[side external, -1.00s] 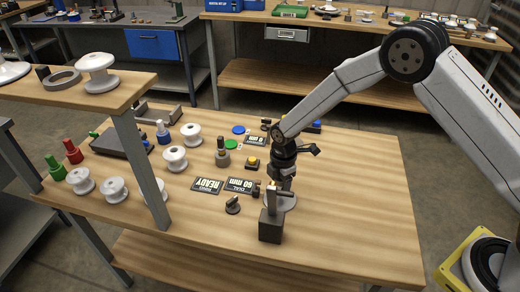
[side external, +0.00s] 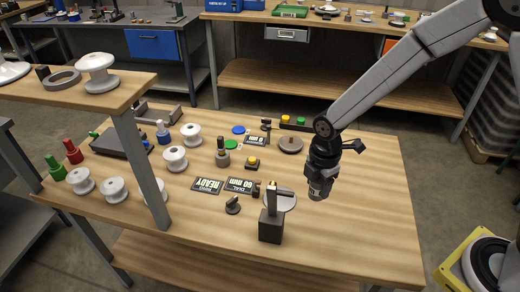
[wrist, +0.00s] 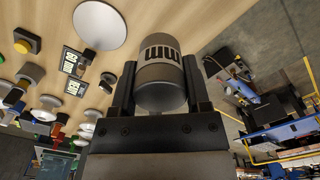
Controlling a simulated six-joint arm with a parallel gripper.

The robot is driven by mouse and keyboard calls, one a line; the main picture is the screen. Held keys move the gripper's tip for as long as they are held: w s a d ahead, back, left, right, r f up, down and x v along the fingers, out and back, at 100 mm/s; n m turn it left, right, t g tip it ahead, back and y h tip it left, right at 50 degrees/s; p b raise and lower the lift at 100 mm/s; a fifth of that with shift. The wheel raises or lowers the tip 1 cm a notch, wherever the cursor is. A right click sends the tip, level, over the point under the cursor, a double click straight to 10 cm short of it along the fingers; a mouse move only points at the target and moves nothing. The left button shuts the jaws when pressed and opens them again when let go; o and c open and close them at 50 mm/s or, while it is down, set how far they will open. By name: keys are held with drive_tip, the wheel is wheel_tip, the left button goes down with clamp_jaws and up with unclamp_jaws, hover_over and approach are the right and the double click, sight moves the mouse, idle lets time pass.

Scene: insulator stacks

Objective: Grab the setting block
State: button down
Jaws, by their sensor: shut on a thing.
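My gripper (side external: 321,180) is above the right part of the workbench, pointing down. It is shut on a dark grey cylinder, the setting block (wrist: 160,78), which shows between the two fingers in the wrist view with the letters "MM" printed on its side. In the side view the block (side external: 319,191) hangs below the fingers, apart from the bench top. A pale round plate (side external: 287,203) lies on the bench to the left of my gripper, with no block on it; it also shows in the wrist view (wrist: 100,25).
A dark block with an upright post (side external: 271,228) stands in front of the plate. Black label plates (side external: 207,186), a yellow button box (side external: 252,164), a round grey disc (side external: 290,145) and white insulators (side external: 175,160) stand farther left or behind. The bench's right side (side external: 375,220) is clear.

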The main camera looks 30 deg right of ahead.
drive_tip(key=shift+s+d+r, duration=0.1)
drive_tip(key=shift+s+r, duration=0.15)
drive_tip(key=shift+s, duration=0.3)
drive_tip(key=shift+s+d+r, duration=0.1)
drive_tip(key=shift+s+r, duration=0.15)
drive_tip(key=shift+s, duration=0.25)
